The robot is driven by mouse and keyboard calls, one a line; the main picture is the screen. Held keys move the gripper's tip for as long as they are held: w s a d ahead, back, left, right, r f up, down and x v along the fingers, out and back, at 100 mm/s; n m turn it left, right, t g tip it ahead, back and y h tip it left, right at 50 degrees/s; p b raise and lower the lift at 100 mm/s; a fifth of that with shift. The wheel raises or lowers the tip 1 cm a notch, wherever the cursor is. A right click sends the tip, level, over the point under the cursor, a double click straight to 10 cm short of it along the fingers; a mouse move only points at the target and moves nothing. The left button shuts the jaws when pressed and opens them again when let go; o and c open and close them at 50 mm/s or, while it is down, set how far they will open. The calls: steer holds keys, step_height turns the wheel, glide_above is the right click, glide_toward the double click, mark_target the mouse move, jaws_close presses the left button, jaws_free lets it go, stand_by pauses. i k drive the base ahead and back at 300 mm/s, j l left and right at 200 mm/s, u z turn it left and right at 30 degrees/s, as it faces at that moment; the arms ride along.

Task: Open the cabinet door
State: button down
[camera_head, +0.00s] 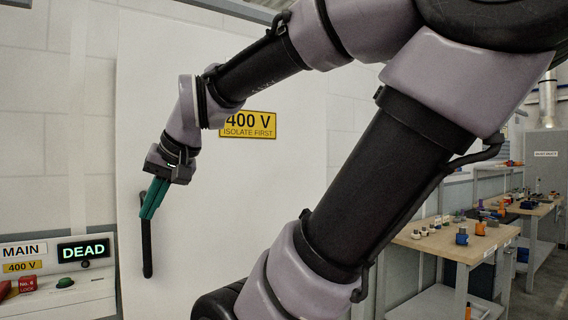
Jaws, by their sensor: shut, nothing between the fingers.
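The cabinet door (220,220) is a large pale flat panel facing me, with a yellow "400 V ISOLATE FIRST" sign (249,124) on it. It looks closed. A black vertical bar handle (147,245) is on its left side. My gripper (148,212) has green fingers pointing down. The fingers are shut and overlap the upper part of the handle in the picture. I cannot tell whether they touch it. The handle's upper end is partly hidden behind the fingers.
Workbenches (465,240) with small parts stand at the right. My arm covers much of the middle and right.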

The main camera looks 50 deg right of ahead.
mark_target(254, 176)
steer(key=z, duration=1.05)
steer(key=k+j, duration=0.2)
